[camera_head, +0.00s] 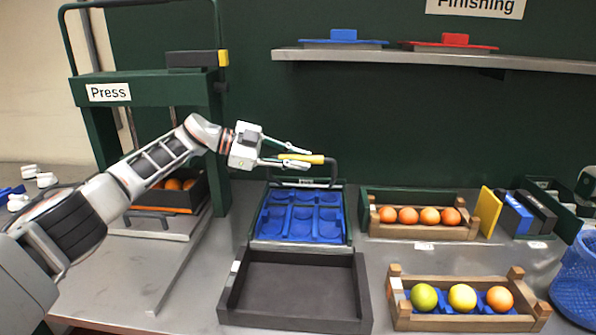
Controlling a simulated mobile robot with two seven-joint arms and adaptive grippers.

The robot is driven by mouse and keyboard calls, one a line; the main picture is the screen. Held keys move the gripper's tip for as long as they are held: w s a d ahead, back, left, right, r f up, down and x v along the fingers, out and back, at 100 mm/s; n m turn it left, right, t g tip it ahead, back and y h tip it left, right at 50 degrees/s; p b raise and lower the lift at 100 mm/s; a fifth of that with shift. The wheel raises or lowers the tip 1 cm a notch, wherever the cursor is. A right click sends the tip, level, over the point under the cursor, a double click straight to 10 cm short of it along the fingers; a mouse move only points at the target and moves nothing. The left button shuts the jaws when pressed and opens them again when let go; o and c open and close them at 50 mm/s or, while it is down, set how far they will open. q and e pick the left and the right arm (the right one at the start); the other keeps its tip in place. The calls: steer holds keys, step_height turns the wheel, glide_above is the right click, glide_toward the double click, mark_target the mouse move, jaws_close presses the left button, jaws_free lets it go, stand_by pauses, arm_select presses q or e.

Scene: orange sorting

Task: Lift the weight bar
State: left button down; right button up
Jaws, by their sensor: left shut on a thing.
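My left gripper (301,158) is shut on the yellow grip (313,159) of a dark bar (334,172). The bar bends down at its right end, at the back of a blue moulded tray (301,239) with several round hollows. The grip lies roughly level above the tray's back edge, and the fingers partly cover it. I cannot tell whether the bar is clear of the tray. My right gripper is not in view.
An empty dark tray (229,300) lies in front. The green press (150,88) stands left, with an orange crate under it. Two wooden crates of fruit (400,325) (376,222) stand right. A shelf (440,60) runs above. A blue basket (578,285) is far right.

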arm_select(q)
steer(key=shift+w+r, duration=0.2)
steer(key=shift+w, duration=0.1)
steer(key=c, duration=2)
jaws_free()
steer(key=shift+o, duration=0.2)
steer(key=shift+a, duration=0.15)
steer(key=v, duration=1.1)
steer(key=shift+a, duration=0.35)
steer(key=shift+s, duration=0.25)
